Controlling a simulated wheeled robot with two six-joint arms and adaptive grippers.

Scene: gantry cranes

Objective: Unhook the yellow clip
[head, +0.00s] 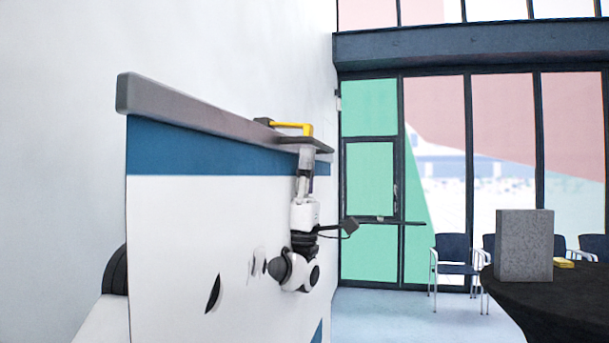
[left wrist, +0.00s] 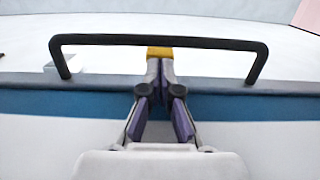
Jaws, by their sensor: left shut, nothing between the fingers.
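The yellow clip (head: 292,126) sits at the top of the grey rail of a white and blue panel, beside a dark flat piece (head: 318,143) that juts out from the rail. In the left wrist view a black bar handle (left wrist: 200,42) spans the top, and a yellow end of the clip (left wrist: 159,52) shows just below its middle. My left gripper (head: 307,153) points upward just under the dark piece. Its fingers, also in the left wrist view (left wrist: 160,72), are shut and empty, with the tips right by the yellow part. Whether they touch it I cannot tell. My right gripper is not in view.
The panel (head: 200,240) with its grey rail (head: 190,105) stands close to my left arm. A round black table (head: 560,305) at the right bears a grey block (head: 524,245) and a small yellow thing (head: 563,263). Chairs (head: 455,250) stand by the windows. Some floor is clear.

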